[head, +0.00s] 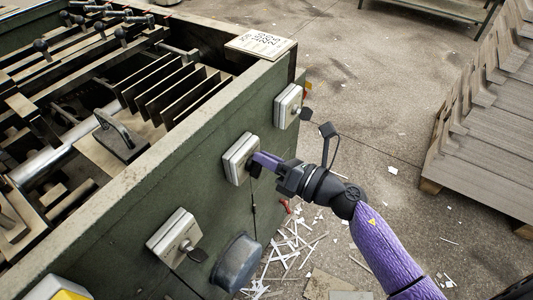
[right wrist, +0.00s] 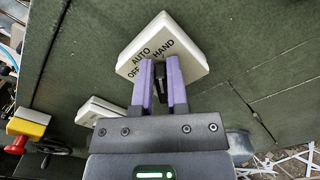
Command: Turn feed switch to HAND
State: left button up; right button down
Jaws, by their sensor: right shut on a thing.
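The feed switch is a pale square box (head: 238,158) on the green side panel of the machine. In the right wrist view its plate (right wrist: 152,36) reads AUTO, OFF and HAND. My right gripper (head: 262,162) is at the front of this box, its purple fingers shut on the dark switch knob (right wrist: 160,77). The fingers hide part of the knob and the plate, so I cannot tell which word the knob points to. My left gripper is not in view.
Similar pale switch boxes sit right (head: 288,105) and left (head: 174,236) on the panel. A yellow box with a red button (right wrist: 25,127) is farther along. A rounded dark housing (head: 237,263) projects below. Paper scraps (head: 290,246) litter the floor; stacked grey boards (head: 490,130) stand at right.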

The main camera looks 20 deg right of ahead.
jog(key=shift+s+a+f+m, duration=0.1)
jog(key=shift+s+f+m, duration=0.05)
jog(key=shift+f+m, duration=0.4)
jog(key=shift+m+p, duration=0.35)
jog(key=c, duration=0.8)
grip_release()
jog(key=shift+o, duration=0.8)
jog(key=shift+r, duration=0.15)
jog(key=v, duration=1)
